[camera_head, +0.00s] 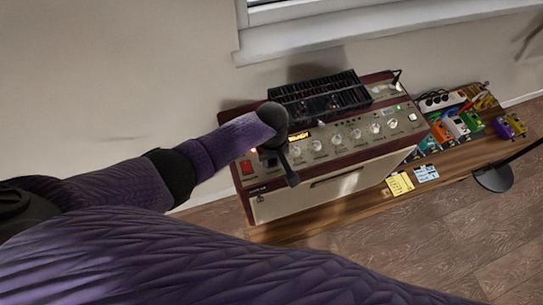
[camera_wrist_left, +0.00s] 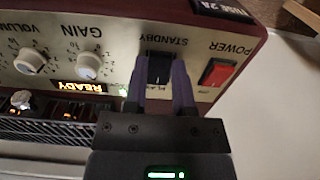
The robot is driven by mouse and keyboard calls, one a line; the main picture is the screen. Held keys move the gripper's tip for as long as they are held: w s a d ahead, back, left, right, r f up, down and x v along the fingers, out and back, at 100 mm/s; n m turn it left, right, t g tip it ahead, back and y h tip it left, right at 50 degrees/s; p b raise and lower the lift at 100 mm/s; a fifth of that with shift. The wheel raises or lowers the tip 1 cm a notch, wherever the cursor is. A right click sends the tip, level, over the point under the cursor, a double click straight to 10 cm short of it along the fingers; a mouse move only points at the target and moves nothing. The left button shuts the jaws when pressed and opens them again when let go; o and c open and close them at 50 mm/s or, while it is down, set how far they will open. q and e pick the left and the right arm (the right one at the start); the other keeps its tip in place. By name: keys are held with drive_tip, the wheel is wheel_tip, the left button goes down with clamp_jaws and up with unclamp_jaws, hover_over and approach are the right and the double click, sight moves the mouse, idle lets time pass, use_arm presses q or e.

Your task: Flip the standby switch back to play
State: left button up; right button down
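The amplifier (camera_head: 330,165) has a cream control panel, dark red casing and cream front. The black standby switch (camera_wrist_left: 159,68) is on the panel in the left wrist view, between the STANDBY and PLAY labels, which appear upside down. My left gripper (camera_head: 289,172) is over the panel's left part and hides the switch in the head view. In the left wrist view, its two fingers stand apart, one on each side of the switch. Whether they touch it is unclear. The switch's exact tilt is hard to tell. My right gripper is not in view.
A red power switch (camera_wrist_left: 216,72) sits beside the standby switch. Gain knob (camera_wrist_left: 88,66) and an orange lit READY sign (camera_wrist_left: 77,87) are on the other side. A black ribbed unit (camera_head: 318,97) tops the amplifier. Coloured pedals (camera_head: 457,126) and yellow notes (camera_head: 399,184) lie right.

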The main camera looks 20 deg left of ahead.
use_arm(q)
clamp_jaws()
drive_tip(key=shift+w+g+h+b, duration=0.15)
drive_tip(key=shift+g+h+b, duration=0.15)
drive_tip(key=shift+g, duration=0.1)
drive_tip(key=shift+w+a+f+g+h+b, duration=0.2)
drive_tip(key=shift+g+h+b, duration=0.4)
drive_tip(key=shift+g+b, duration=0.4)
drive_tip(key=shift+r, duration=0.3)
drive_tip(key=o, duration=0.8)
unclamp_jaws()
drive_tip(key=p+v, duration=0.2)
drive_tip(key=v, duration=0.8)
drive_tip(key=shift+w+a, duration=0.15)
drive_tip(key=shift+a, duration=0.05)
